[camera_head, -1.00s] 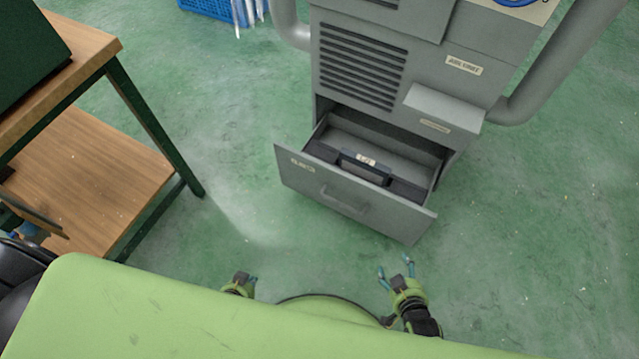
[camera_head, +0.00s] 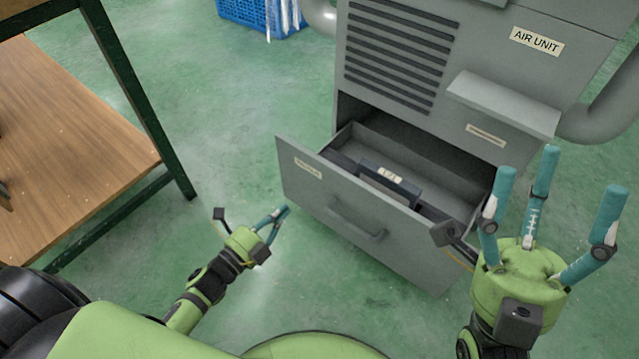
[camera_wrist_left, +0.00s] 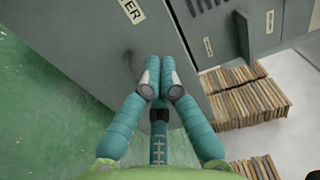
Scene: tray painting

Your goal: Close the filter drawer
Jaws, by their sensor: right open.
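The grey filter drawer (camera_head: 345,215) is pulled out of the grey cabinet, with a bar handle on its front. A dark filter with a white label (camera_head: 390,180) lies inside it. The drawer front also shows in the left wrist view (camera_wrist_left: 85,45), with part of its label. My left gripper (camera_head: 278,216) is low, near the drawer front's left side; its fingers are together in the left wrist view (camera_wrist_left: 160,68) and hold nothing visible. My right gripper (camera_head: 548,185) is open and empty, fingers up, nearer the camera and overlapping the drawer's right end in view.
The cabinet (camera_head: 400,60) with its "AIR UNIT" label stands behind the drawer. A wooden table with dark green legs (camera_head: 140,90) is at the left. A blue crate (camera_head: 255,15) is at the back. Stacked slatted pieces (camera_wrist_left: 245,100) lie at right in the left wrist view. The floor before the drawer is clear.

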